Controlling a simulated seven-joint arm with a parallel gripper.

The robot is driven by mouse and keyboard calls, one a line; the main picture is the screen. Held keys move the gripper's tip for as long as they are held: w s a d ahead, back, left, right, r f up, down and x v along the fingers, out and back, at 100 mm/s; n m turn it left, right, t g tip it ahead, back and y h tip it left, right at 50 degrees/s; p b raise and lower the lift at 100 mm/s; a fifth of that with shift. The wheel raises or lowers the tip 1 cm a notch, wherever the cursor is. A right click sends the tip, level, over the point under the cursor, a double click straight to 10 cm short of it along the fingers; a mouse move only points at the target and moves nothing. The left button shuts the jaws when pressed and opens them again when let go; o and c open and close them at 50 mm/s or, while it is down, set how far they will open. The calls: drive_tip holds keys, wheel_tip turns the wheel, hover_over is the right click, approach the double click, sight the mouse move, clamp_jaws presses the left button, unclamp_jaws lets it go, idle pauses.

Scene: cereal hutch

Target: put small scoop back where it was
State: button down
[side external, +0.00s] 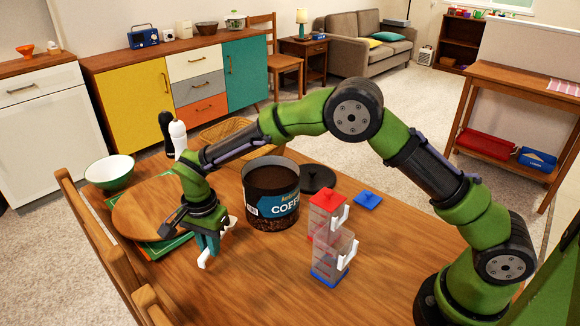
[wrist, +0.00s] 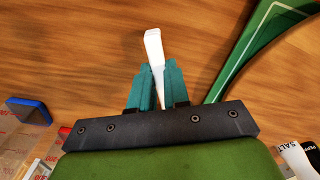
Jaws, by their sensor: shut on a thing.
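My gripper (side external: 209,246) is above the table's front left part, fingers pointing down. Its teal fingers, also in the wrist view (wrist: 154,88), are shut on a slim white piece (wrist: 154,45), which I take to be the small scoop; its bowl is not clear to see. In the side view the scoop (side external: 204,260) shows white below the fingertips. Whether it touches the table I cannot tell.
A blue lid (side external: 368,199) and a black round lid (side external: 318,180) lie on the table (side external: 270,285). Chairs (side external: 90,240) edge the left.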

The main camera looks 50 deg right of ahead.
drive_tip(key=shift+f, duration=0.45)
drive_tip(key=shift+f, duration=0.15)
drive_tip(key=c, duration=1.1)
unclamp_jaws()
